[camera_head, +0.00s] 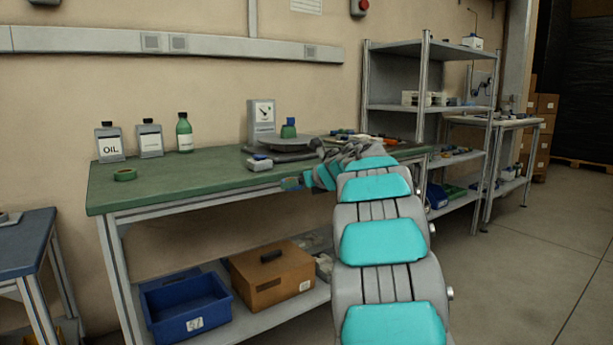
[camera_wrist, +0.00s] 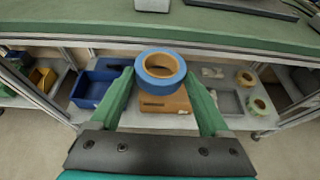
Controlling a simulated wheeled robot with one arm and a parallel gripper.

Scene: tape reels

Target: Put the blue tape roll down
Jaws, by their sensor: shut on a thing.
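The blue tape roll (camera_wrist: 146,70) is a blue ring with a tan core, held between the green fingers of my gripper (camera_wrist: 160,77) in the wrist view. My gripper is shut on it, one finger on each side. In that view the roll appears in front of the bench edge, with the lower shelf behind it. In the head view a small part of the roll (camera_head: 291,184) shows at the end of my arm, by the front edge of the green workbench (camera_head: 185,180). My arm hides much of the gripper there.
A green tape roll (camera_head: 125,174) lies on the bench's left part. Bottles (camera_head: 185,133) stand behind it, and a scale (camera_head: 285,143) is near the middle. The bench's front left is clear. Below are a blue bin (camera_head: 187,318) and a cardboard box (camera_head: 270,278).

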